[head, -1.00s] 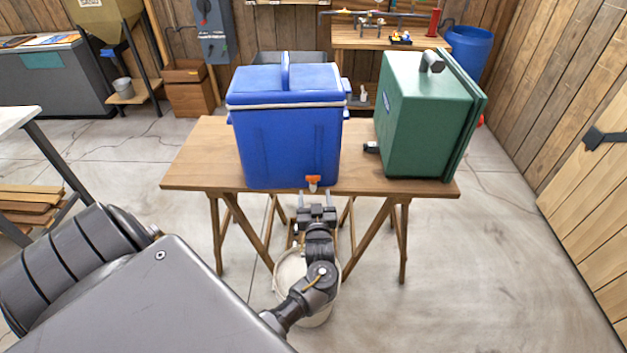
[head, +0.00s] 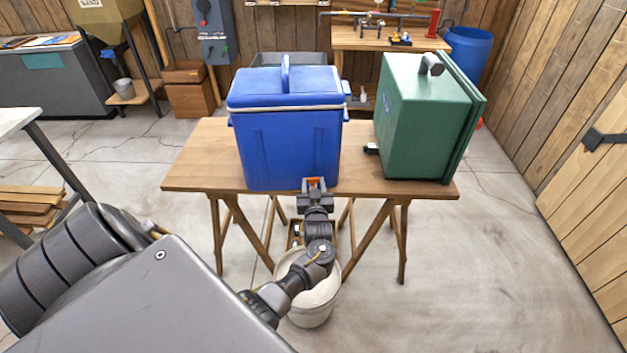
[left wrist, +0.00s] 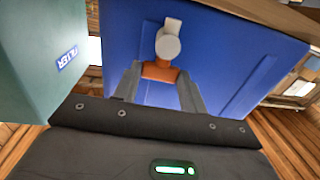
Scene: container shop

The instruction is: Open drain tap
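The blue cooler (head: 288,145) stands upright on the wooden table. Its small drain tap (head: 315,183) is low on the front face, with an orange body. In the left wrist view the tap (left wrist: 160,71) has an orange part and a pale grey round part. My left gripper (head: 314,186) is at the tap from the front, fingers apart. The left wrist view shows the gripper's fingers (left wrist: 160,82) on either side of the orange part. Whether they touch it is unclear. My right gripper is not in view.
A green box (head: 412,115) stands to the right on the wooden table (head: 200,165); it also shows in the left wrist view (left wrist: 40,60). A whitish bucket (head: 312,310) stands on the floor below the tap, partly hidden by my left arm.

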